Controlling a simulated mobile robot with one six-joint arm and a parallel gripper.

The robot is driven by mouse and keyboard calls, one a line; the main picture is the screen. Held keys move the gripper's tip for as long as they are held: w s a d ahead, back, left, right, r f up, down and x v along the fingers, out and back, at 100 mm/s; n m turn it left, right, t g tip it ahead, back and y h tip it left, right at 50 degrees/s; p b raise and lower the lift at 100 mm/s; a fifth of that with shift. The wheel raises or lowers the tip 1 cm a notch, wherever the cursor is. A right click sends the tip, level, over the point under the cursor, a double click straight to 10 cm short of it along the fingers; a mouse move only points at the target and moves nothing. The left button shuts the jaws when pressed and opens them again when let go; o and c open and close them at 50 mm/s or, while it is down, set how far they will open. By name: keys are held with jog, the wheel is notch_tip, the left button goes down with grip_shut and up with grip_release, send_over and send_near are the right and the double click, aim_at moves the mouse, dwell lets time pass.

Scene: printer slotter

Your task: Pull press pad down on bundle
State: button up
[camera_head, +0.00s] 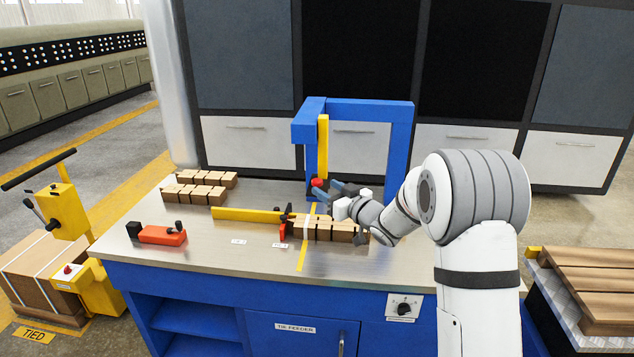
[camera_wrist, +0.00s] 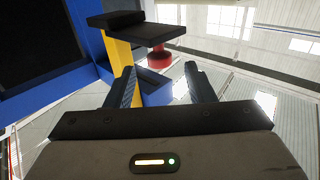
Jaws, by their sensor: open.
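The bundle (camera_head: 322,228), a row of wooden blocks with a white band, lies on the steel bench top. Above it is the blue press frame (camera_head: 400,150) with a yellow upright bar (camera_head: 323,145). A red knob (camera_head: 318,183) sits at the bar's lower end; it also shows in the wrist view (camera_wrist: 160,58), below a dark plate (camera_wrist: 150,33) beside the yellow bar (camera_wrist: 118,55). I cannot tell which dark part is the press pad. My gripper (camera_head: 338,189) is open and raised above the bundle, close to the knob. In the wrist view the knob appears between the fingers (camera_wrist: 160,76), with no contact visible.
A yellow bar (camera_head: 245,214) and an orange-red clamp-like tool (camera_head: 160,234) lie on the bench left of the bundle. More wooden blocks (camera_head: 200,187) stand at the back left. A yellow machine (camera_head: 62,212) stands left, stacked planks (camera_head: 590,275) right. The front left bench top is mostly clear.

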aim_at(321, 184)
jog(key=x, duration=0.5)
jog(key=shift+w+a+p, duration=0.15)
jog(key=shift+w+p, duration=0.05)
jog(key=shift+p, duration=0.2)
